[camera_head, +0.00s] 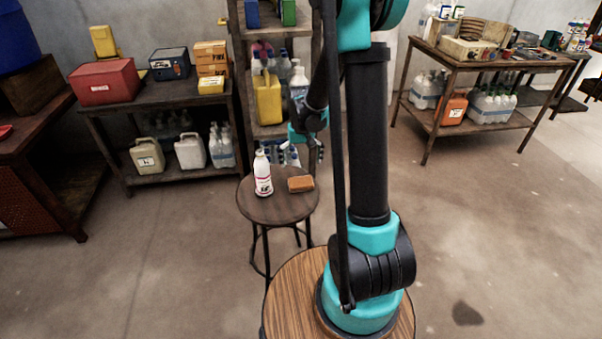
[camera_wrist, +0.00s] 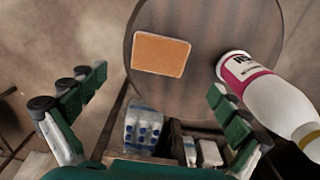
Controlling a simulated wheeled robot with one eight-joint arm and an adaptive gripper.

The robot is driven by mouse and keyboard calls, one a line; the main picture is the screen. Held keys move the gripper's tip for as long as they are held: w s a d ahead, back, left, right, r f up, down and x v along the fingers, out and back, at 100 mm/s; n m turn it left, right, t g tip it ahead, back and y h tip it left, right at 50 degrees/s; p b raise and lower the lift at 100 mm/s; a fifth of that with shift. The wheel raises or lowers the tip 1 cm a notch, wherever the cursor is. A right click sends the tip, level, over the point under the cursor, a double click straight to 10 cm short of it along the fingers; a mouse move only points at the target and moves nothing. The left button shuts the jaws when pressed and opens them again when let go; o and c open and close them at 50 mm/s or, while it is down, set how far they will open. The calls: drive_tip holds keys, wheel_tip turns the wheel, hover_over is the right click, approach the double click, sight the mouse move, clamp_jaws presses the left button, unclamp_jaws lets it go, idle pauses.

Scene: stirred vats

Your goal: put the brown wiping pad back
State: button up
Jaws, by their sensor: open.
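The brown wiping pad (camera_head: 300,184) lies flat on the round dark wooden stool (camera_head: 276,210), toward its right side. It also shows in the wrist view (camera_wrist: 161,50) as an orange-brown rectangle. A white bottle with a pink and white label (camera_head: 263,174) stands on the same stool left of the pad; in the wrist view the bottle (camera_wrist: 268,88) is at the right. My gripper (camera_wrist: 150,105) is open and empty, its fingers wide apart. It is above the stool and apart from the pad. In the head view my gripper (camera_head: 308,140) is small and partly hidden by my arm.
A shelf rack (camera_head: 241,100) with a yellow jug (camera_head: 267,98) and bottles stands right behind the stool. A left bench holds a red box (camera_head: 104,82). A right table (camera_head: 485,63) carries bottles and boxes. The floor (camera_head: 170,260) left of the stool is clear.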

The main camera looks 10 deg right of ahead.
drive_tip(key=s+d+r+t, duration=0.25)
drive_tip(key=s+r, duration=0.45)
drive_tip(key=s, duration=0.4)
drive_tip(key=s+d+f+t, duration=0.1)
drive_tip(key=s+f, duration=0.1)
drive_tip(key=s, duration=0.8)
drive_tip(key=shift+s+d+f+t, duration=0.2)
drive_tip(key=shift+s+d+t, duration=0.1)
drive_tip(key=shift+s+t, duration=0.1)
